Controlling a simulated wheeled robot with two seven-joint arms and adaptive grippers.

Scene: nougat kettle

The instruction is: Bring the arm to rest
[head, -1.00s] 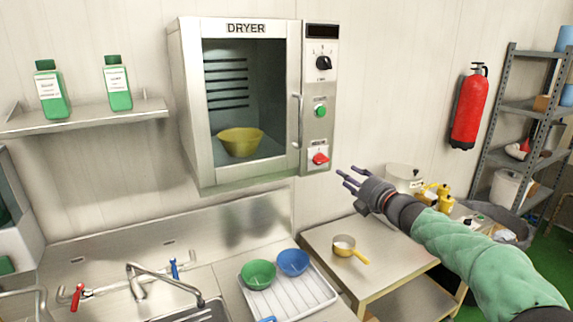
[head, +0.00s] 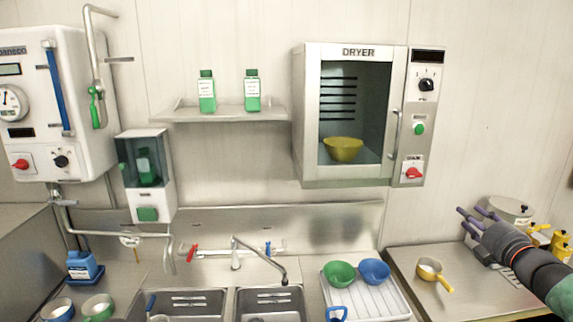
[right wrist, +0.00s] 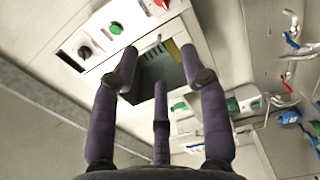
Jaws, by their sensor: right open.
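My right gripper (head: 478,222) is at the right of the head view, above the steel side table (head: 408,268). Its dark purple fingers are spread and hold nothing. In the right wrist view the open fingers (right wrist: 158,75) point toward the dryer, which appears turned round there. The gripper is apart from the dryer (head: 363,115) and from the small yellow-handled pan (head: 430,271) on the table. My left gripper is not in view.
The dryer's door is shut, with a yellow bowl (head: 343,149) seen inside. Green (head: 339,273) and blue (head: 375,271) bowls sit on a white drainer (head: 375,300) beside the sinks (head: 270,303). A lidded pot (head: 510,208) and yellow-handled items stand near my right gripper. A shelf (head: 225,114) holds two green bottles.

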